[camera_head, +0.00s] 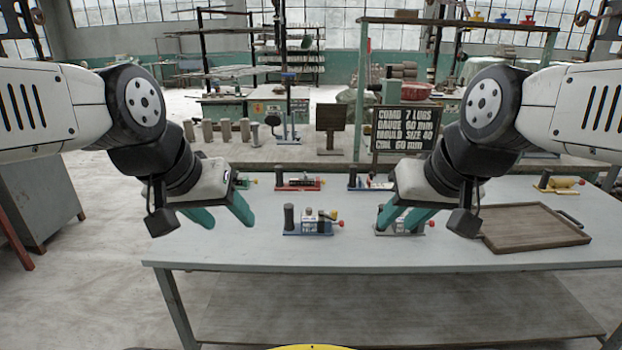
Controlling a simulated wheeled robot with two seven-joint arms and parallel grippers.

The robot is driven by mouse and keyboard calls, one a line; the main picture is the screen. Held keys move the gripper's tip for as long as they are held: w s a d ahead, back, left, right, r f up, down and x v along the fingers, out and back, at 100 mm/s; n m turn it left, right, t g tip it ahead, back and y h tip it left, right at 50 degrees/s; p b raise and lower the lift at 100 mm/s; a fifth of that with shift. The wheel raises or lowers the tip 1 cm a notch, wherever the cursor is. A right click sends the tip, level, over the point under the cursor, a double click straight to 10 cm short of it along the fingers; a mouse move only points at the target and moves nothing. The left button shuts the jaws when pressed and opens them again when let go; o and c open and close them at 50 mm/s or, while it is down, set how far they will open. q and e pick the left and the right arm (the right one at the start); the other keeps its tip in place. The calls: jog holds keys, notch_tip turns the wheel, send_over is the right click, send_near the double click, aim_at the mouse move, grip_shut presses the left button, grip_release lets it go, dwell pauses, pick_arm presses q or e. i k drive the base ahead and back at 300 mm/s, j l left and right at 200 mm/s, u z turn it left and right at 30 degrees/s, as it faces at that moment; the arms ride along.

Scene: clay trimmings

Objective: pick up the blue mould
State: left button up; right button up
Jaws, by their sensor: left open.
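A small mould with a blue base (307,234), a dark upright cylinder and a red knob stands near the front middle of the table.
A red mould (298,187) stands at the back, a green one (243,183) behind my left gripper, a yellow one (558,186) far right. A brown tray (530,241) lies at right. A dark lettered sign (404,129) stands behind. The table's front left is clear.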

aim_at(312, 224)
jog(key=i+j, duration=0.35)
jog(key=j, duration=0.15)
jog(key=i+j+z, duration=0.1)
jog(key=i+j, duration=0.25)
jog(key=j, duration=0.15)
